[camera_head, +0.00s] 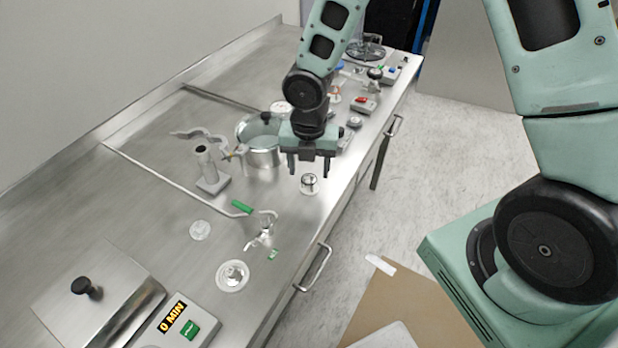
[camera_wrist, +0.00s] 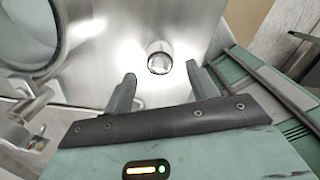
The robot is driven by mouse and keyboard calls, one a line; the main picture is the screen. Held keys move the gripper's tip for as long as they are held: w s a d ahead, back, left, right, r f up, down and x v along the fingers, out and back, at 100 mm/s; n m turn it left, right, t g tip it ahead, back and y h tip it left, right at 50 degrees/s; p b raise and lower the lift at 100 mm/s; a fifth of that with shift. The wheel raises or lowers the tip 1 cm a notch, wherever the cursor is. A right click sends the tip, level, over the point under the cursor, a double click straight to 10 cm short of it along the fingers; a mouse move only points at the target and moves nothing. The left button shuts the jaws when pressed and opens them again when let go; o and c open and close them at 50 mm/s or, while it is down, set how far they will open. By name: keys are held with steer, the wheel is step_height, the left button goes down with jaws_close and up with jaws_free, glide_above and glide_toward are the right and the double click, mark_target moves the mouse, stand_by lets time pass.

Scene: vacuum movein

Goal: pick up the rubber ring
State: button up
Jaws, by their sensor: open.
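A small clear round piece with a dark band (camera_head: 309,184) stands on the steel bench near its front edge. The dark band may be the rubber ring, but it is too small to tell for sure. In the wrist view the piece (camera_wrist: 159,60) sits just beyond my fingertips, roughly centred between them. My gripper (camera_head: 309,168) points down above it, open and empty, and apart from it. In the wrist view both fingers of my gripper (camera_wrist: 161,73) are spread with nothing between them.
A steel pot (camera_head: 262,152) stands close left of my gripper. A clamp stand (camera_head: 211,172), glassware (camera_head: 262,232) and clear discs (camera_head: 232,275) lie further left and nearer. A timer box (camera_head: 176,325) is at the near end. Bench handles (camera_head: 313,268) stick out in front.

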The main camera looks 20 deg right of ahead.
steer(key=shift+f, duration=0.8)
steer(key=shift+f, duration=0.25)
steer(key=c, duration=0.9)
